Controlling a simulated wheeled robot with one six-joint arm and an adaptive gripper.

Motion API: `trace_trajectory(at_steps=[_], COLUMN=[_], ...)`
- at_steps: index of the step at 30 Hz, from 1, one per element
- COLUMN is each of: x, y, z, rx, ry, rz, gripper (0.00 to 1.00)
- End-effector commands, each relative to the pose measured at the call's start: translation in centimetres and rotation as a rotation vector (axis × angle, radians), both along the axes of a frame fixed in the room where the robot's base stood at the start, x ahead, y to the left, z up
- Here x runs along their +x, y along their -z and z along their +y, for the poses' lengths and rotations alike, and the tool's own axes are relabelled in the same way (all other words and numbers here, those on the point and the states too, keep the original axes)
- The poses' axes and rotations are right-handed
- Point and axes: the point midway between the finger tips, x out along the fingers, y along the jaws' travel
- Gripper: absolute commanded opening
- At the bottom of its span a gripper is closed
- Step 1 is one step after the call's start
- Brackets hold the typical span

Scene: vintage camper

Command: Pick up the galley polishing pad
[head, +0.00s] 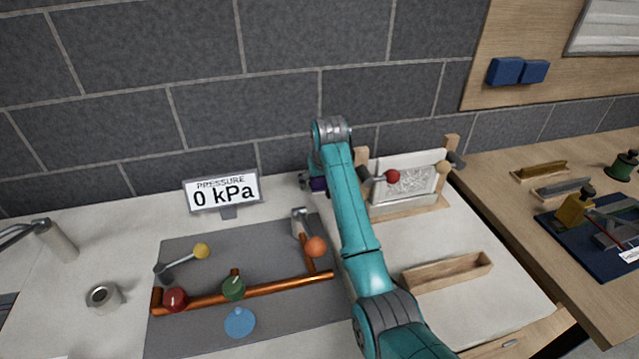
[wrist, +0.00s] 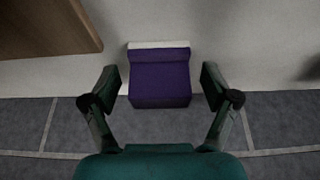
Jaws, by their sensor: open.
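The polishing pad looks like a purple block with a pale strip along one edge. In the wrist view the pad (wrist: 160,80) lies on the pale counter, between and just beyond the two fingertips of my gripper (wrist: 161,88). My gripper is open, with a finger on each side of the pad and a small gap to each. In the head view a bit of the purple pad (head: 318,184) shows beside my arm near the wall. My arm hides most of the gripper there.
A pressure sign (head: 223,193) reading 0 kPa and copper pipes (head: 255,289) with coloured knobs stand left of my arm. A framed panel (head: 404,184) with a red-knobbed lever stands close on the right. A wooden tray (head: 447,272) lies in front of it. The tiled wall (head: 285,90) is close behind.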

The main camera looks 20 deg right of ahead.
Motion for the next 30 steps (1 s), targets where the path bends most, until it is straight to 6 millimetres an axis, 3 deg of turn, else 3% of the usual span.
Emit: trace_trajectory(at_steps=[5, 13, 23, 30], x=[0.0, 0.0, 0.0, 0.1], y=[0.0, 0.0, -0.5, -4.2], z=[0.0, 0.0, 0.0, 0.0], rx=[0.000, 0.000, 0.000, 0.000], ry=[0.000, 0.000, 0.000, 0.000], rz=[0.000, 0.000, -0.001, -0.004], gripper=[0.86, 0.21, 0.21, 0.21])
